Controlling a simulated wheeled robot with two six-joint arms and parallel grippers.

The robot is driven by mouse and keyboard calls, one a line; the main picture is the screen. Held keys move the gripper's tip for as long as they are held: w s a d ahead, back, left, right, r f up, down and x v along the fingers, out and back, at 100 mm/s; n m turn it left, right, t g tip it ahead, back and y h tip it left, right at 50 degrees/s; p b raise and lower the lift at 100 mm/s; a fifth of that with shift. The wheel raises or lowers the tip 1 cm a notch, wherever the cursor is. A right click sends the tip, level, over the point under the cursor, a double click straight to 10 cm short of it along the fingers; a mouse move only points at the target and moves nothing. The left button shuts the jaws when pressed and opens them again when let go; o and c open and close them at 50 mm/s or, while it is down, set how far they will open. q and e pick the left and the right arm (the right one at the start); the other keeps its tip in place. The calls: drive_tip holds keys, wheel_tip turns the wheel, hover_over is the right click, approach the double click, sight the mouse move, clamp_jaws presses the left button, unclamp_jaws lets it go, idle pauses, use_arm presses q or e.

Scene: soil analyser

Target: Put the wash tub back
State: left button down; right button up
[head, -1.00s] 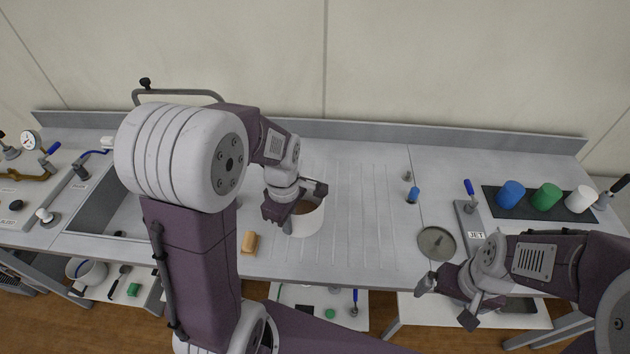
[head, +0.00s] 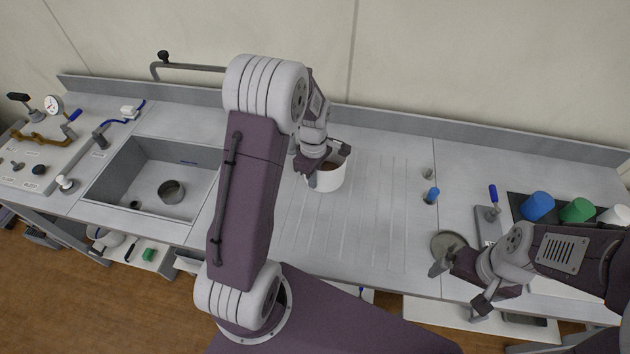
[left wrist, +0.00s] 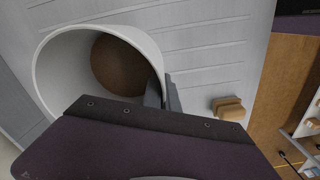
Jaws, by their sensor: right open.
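The wash tub (head: 328,178) is a round white vessel with brown inside, at the left edge of the grooved drainboard, right of the sink. It looks upright; I cannot tell whether it touches the counter. My left gripper (head: 327,162) is at its rim. In the left wrist view, the tub (left wrist: 55,75) fills the upper left, and the grey fingers (left wrist: 164,92) sit close together on either side of its wall, shut on it. My right gripper (head: 459,287) is open and empty, near the grey round dish (head: 449,243) at the front.
The sink (head: 130,178) lies to the left with a small round vessel (head: 172,191) in it. A tan block (left wrist: 229,108) lies near the tub. A blue-topped item (head: 432,195) stands right of the drainboard (head: 385,220), which is otherwise clear. Coloured cups (head: 537,206) stand far right.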

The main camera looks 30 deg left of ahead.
use_arm(q)
drive_tip(key=shift+w+a+f, duration=0.25)
drive_tip(key=shift+w+f, duration=0.1)
drive_tip(key=shift+w, duration=0.15)
drive_tip(key=shift+w+a+f, duration=0.25)
drive_tip(key=shift+w+f, duration=0.1)
drive_tip(key=shift+w, duration=0.15)
drive_tip(key=shift+f+p, duration=0.45)
drive_tip(key=shift+f, duration=1.6)
drive_tip(key=c, duration=1.7)
unclamp_jaws()
drive_tip(key=shift+f, duration=0.1)
wheel_tip(320, 180, up, 12)
drive_tip(key=b, duration=0.1)
drive_tip(key=s+d+m, duration=0.2)
drive_tip(key=s+m, duration=0.3)
drive_tip(key=s+d+f+m, duration=0.1)
drive_tip(key=s+d+m, duration=0.2)
drive_tip(key=s+m, duration=0.2)
drive_tip(key=s+d+m+t, duration=0.1)
drive_tip(key=s+d+m, duration=0.1)
drive_tip(key=s+m, duration=0.4)
drive_tip(key=shift+d+f, duration=0.15)
drive_tip(key=shift+f, duration=0.05)
